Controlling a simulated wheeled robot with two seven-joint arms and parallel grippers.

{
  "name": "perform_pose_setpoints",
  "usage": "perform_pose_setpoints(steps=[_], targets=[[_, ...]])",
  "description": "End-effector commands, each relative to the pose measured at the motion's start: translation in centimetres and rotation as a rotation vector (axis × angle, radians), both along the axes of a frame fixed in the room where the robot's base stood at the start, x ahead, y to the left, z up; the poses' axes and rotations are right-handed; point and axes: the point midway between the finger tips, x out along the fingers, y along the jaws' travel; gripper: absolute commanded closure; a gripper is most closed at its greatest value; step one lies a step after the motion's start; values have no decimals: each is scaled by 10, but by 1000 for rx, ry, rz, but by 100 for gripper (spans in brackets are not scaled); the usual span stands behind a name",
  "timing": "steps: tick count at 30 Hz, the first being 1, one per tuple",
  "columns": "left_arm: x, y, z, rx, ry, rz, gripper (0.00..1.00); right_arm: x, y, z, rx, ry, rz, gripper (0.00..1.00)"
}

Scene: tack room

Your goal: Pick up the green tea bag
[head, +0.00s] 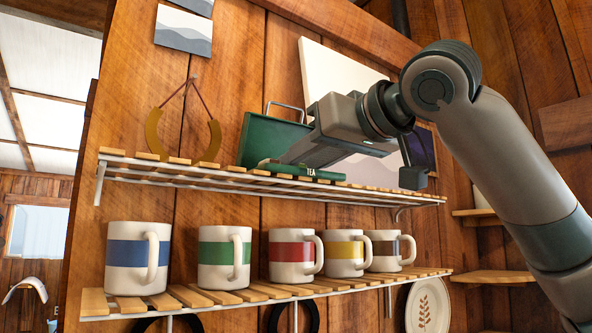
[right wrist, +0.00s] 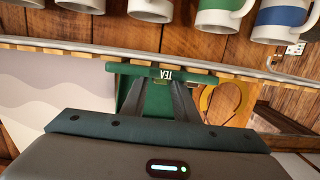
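A green tea box (head: 268,140) with its lid raised and "TEA" on its front stands on the upper slatted shelf. It also shows upside down in the right wrist view (right wrist: 118,69). My right gripper (head: 287,160) reaches into the box from the right. In the right wrist view its two fingers (right wrist: 160,84) point into the box with a green gap between them, so it looks open. I cannot clearly make out the green tea bag; the box front and my fingers hide most of the inside. My left gripper is out of view.
A wooden wall is close behind.

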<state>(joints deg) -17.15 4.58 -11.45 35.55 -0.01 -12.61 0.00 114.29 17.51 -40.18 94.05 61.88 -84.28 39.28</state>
Motion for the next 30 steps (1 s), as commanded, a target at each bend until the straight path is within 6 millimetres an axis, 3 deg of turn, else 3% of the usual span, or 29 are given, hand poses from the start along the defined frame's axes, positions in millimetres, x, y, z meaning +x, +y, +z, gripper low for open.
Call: perform_pose_setpoints(steps=[3, 6, 22, 30], targets=[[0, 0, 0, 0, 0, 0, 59, 0, 0, 0, 0, 0, 0, 75], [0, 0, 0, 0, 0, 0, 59, 0, 0, 0, 0, 0, 0, 99], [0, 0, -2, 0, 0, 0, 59, 0, 0, 3, 0, 0, 0, 100], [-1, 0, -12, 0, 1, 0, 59, -1, 0, 21, 2, 0, -1, 100]])
